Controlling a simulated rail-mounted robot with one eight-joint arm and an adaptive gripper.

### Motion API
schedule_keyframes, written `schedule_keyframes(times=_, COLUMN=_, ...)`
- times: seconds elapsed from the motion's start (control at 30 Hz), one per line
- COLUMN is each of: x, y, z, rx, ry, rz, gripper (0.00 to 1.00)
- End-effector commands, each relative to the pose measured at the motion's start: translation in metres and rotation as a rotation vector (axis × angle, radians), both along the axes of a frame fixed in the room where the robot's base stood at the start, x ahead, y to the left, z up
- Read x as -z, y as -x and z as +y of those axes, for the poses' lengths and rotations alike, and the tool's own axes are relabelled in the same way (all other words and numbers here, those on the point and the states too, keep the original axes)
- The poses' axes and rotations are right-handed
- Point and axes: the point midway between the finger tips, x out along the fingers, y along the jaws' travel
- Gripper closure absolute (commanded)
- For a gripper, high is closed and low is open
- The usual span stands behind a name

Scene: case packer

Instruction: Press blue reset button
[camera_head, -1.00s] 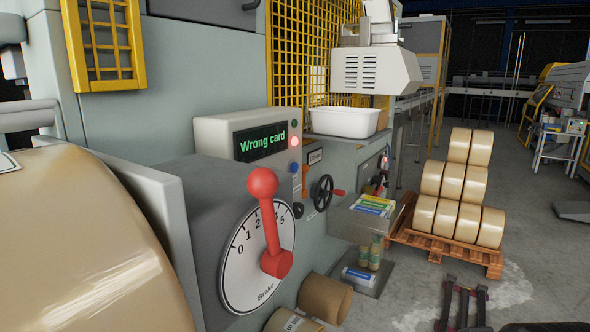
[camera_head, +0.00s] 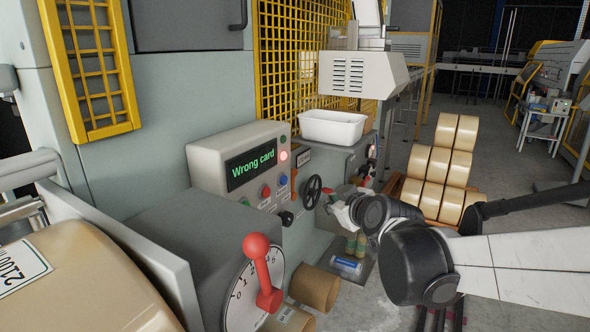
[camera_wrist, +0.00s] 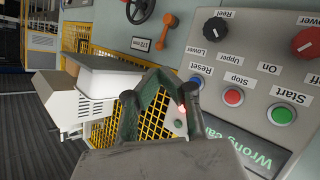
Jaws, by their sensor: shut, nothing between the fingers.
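The blue reset button (camera_head: 282,180) is on the sloped control panel (camera_head: 213,166), right of a red button (camera_head: 265,190) and a green one (camera_head: 245,202). In the wrist view, the "Reset" label (camera_wrist: 202,70) shows beside the red stop button (camera_wrist: 233,97) and green start button (camera_wrist: 281,115). The blue button there is largely hidden behind one finger. My gripper (camera_wrist: 160,82) is shut and empty. In the head view, my arm reaches in from the right and its end (camera_head: 338,205) is right of the panel, apart from the buttons.
The panel display (camera_head: 250,168) reads "Wrong card", with a lit red lamp (camera_head: 283,156) beside it. A black handwheel (camera_head: 312,192) is close to my gripper. A red brake lever (camera_head: 262,270) stands in front. A white bin (camera_head: 332,127) sits behind the panel.

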Motion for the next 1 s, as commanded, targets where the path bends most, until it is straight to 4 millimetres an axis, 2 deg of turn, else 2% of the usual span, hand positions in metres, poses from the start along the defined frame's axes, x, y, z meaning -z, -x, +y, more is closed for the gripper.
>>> schedule_keyframes(times=0.1, x=-0.008, y=-0.016, z=0.009, rx=-0.015, ry=0.018, rz=-0.044, gripper=1.00)
schedule_keyframes(times=0.2, x=-0.009, y=-0.022, z=0.012, rx=-0.019, ry=0.027, rz=-0.064, gripper=1.00)
schedule_keyframes(times=0.67, x=-0.009, y=-0.025, z=0.015, rx=-0.021, ry=0.030, rz=-0.069, gripper=1.00)
schedule_keyframes(times=1.0, x=-0.009, y=-0.040, z=0.046, rx=-0.023, ry=0.030, rz=-0.069, gripper=1.00)
